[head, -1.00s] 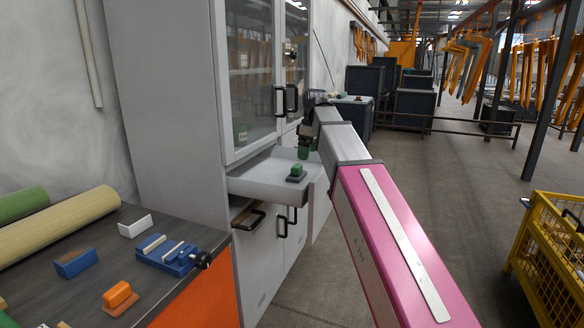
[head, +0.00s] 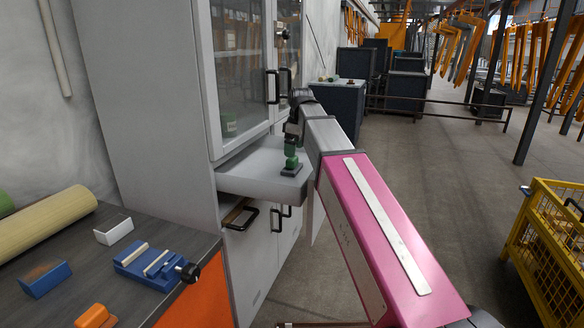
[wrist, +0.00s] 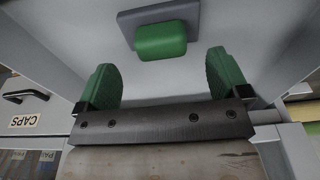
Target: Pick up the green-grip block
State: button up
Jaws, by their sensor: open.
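The green-grip block (head: 291,169) sits in the open, pale grey drawer (head: 250,178) of the cabinet, near its front right corner. It has a dark grey base with a rounded green grip on top. In the wrist view the green grip (wrist: 161,40) and its grey base show beyond my fingers. My gripper (head: 291,148) is over the block in the head view. Its two green fingers (wrist: 160,66) are open and empty, one on each side of the grip's line. The grip appears just beyond the fingertips, not between them.
The tall grey cabinet (head: 140,90) with glass doors stands behind. A workbench (head: 70,255) at left holds a blue vise (head: 150,265) and several blocks. A yellow mesh cart (head: 550,235) stands at right. The floor between is clear.

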aim_at(292, 160)
jog(key=shift+w+a+f, duration=0.1)
jog(key=shift+a+f, duration=0.15)
jog(key=shift+f, duration=1.05)
jog(key=shift+w+a+f, duration=0.1)
jog(key=shift+a+f, duration=0.1)
jog(key=shift+f, duration=1.1)
jog(key=c, duration=1)
jog(key=shift+c, duration=0.2)
jog(key=shift+r, duration=0.2)
notch_tip(292, 160, up, 4)
jog(key=shift+f, duration=0.2)
jog(key=s+a+r, duration=0.7)
jog(key=a, duration=0.2)
jog(key=shift+s, duration=0.3)
